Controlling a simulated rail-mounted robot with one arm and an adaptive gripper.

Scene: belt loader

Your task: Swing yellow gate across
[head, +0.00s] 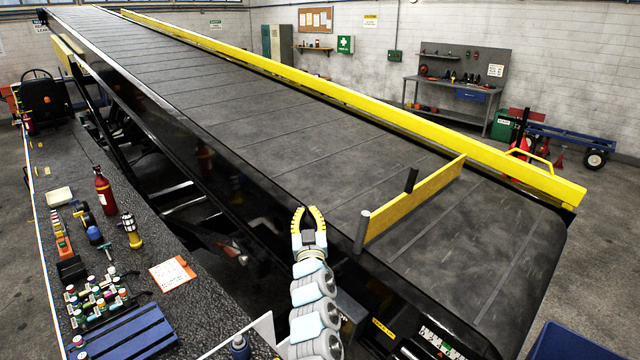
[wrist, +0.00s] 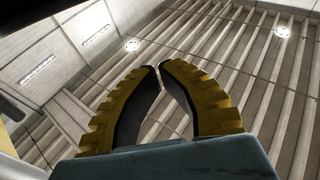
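The yellow gate (head: 418,200) is a flat upright board standing on the belt near its front end. It runs from a grey post (head: 362,231) at the belt's near edge, slanting up and right to a free end close to the far yellow rail. A short dark upright handle (head: 411,180) stands at its middle. My gripper (head: 308,211) is left of the post, by the belt's near edge, apart from the gate. In the wrist view its yellow, dark-padded fingers (wrist: 160,68) point toward the ceiling. Their tips are a little apart with nothing between them. The gate is not in the wrist view.
The dark belt (head: 270,110) slopes up to the back left, with a long yellow rail (head: 360,103) along its far side. A speckled counter (head: 200,315) with a red bottle (head: 105,190), tools and a blue pallet (head: 130,335) lies left. A blue bin (head: 570,345) stands front right.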

